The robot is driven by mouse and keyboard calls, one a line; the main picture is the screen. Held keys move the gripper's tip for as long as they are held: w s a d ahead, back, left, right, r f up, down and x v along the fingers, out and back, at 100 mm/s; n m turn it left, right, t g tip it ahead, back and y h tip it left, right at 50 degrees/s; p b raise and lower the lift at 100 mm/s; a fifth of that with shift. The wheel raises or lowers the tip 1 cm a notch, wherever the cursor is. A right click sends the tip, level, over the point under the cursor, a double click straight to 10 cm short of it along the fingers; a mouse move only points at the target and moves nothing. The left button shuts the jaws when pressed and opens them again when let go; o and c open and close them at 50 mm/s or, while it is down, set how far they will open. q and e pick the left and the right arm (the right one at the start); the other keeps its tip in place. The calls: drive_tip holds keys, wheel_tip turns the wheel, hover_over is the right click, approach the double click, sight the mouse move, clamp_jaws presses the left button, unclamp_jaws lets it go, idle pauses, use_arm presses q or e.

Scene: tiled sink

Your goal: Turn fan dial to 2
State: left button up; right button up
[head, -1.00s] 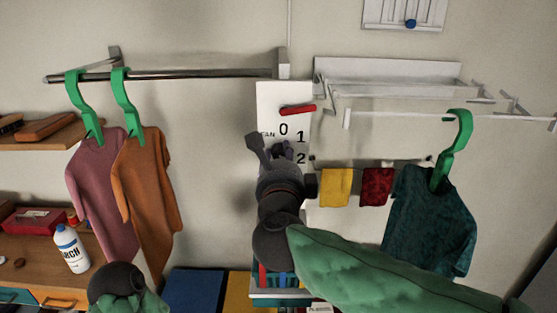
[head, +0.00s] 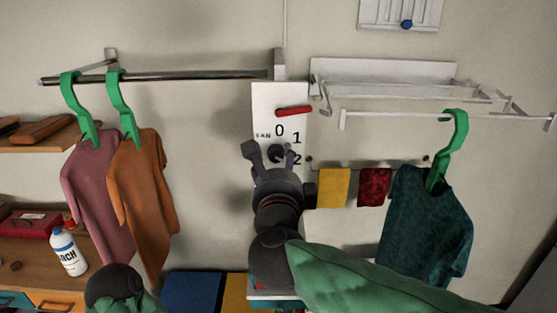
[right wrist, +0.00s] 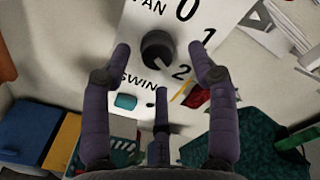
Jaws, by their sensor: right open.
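The white fan panel (head: 262,105) hangs on the wall, with the numbers 0, 1 and 2 printed down its right side. The dark round fan dial (head: 275,153) sits on it, left of the 2. In the right wrist view, the dial (right wrist: 157,48) shows between the fingertips, with gaps on both sides. My right gripper (head: 270,157) is open in front of the panel; its spread fingers also show in the right wrist view (right wrist: 159,58). I cannot tell clearly which number the dial points to.
A red lever (head: 294,111) is at the panel's top. A rail with green hangers and clothes (head: 143,195) is left. A white drying rack (head: 385,78), small cloths (head: 334,188) and a teal shirt (head: 425,215) are right. A green switch (right wrist: 125,101) is below the dial.

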drive_tip(key=s, duration=0.9)
drive_tip(key=shift+s, duration=0.4)
